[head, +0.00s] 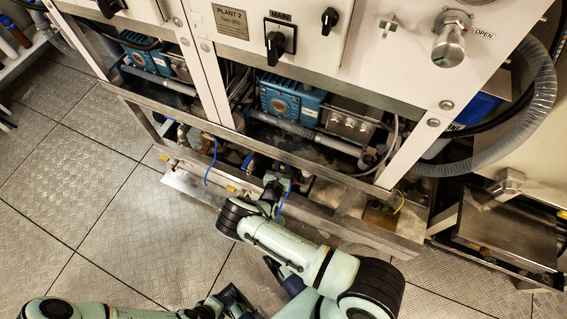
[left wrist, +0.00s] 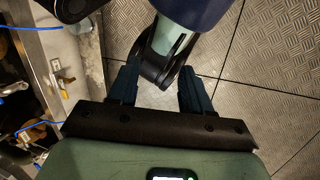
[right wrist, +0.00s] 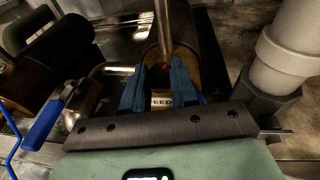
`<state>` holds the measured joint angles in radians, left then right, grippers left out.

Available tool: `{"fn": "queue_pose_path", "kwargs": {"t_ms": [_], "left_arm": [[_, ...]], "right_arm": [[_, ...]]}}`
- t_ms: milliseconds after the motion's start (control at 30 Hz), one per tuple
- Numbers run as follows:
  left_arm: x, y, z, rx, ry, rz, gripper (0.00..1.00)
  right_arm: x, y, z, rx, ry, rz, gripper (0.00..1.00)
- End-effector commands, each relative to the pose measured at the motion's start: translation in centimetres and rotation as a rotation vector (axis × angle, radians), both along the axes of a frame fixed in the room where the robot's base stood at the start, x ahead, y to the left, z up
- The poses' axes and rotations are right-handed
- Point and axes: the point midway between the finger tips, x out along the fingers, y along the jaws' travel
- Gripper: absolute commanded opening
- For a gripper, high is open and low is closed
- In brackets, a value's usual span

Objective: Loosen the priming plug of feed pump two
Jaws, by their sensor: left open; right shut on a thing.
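My right gripper (right wrist: 158,82) is shut in the right wrist view, its blue fingers on either side of a small part whose shape they mostly hide. A label (right wrist: 161,101) reading partly "EED" shows between the fingers, in front of a brownish cylindrical body. I cannot make out the priming plug clearly. In the head view the right gripper (head: 276,184) reaches in low under the front frame of the PLANT 2 unit. My left gripper (left wrist: 158,85) is open and empty above the floor; it also shows in the head view (head: 236,298), at the bottom.
A metal frame rail (head: 250,150) crosses in front of the blue machine (head: 290,98). A blue-handled valve lever (right wrist: 42,125) and a thick grey pipe (right wrist: 290,45) flank the right gripper. My right arm stands close before the left gripper. The plated floor (head: 100,210) at left is clear.

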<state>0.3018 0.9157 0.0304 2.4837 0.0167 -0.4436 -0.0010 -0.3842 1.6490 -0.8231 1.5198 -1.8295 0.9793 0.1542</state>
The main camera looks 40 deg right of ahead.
Motion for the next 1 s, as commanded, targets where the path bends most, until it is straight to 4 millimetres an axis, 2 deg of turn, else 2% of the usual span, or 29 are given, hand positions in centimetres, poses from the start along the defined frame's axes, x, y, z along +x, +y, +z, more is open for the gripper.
{"fn": "queue_pose_path", "kwargs": {"t_ms": [33, 100, 500, 667, 1000], "left_arm": [[-0.2, -0.1, 0.2, -0.002, 0.005, -0.003, 0.49], [-0.1, 0.0, 0.1, -0.001, 0.004, -0.001, 0.49], [-0.4, -0.2, 0.3, -0.006, 0.011, -0.005, 0.49], [-0.5, -0.2, 0.8, -0.006, 0.015, -0.006, 0.49], [-0.9, -0.2, 1.6, -0.008, 0.030, -0.009, 0.49]], "right_arm": [[0.3, -0.1, 0.5, -0.014, 0.000, 0.017, 0.34], [0.3, -0.2, 0.3, -0.013, 0.000, 0.015, 0.57], [0.1, 0.0, 0.3, -0.011, 0.001, 0.012, 0.57], [-1.4, 2.3, 0.9, -0.009, 0.004, 0.014, 0.57], [-5.8, 8.4, 2.2, -0.006, 0.004, 0.014, 0.57]]}}
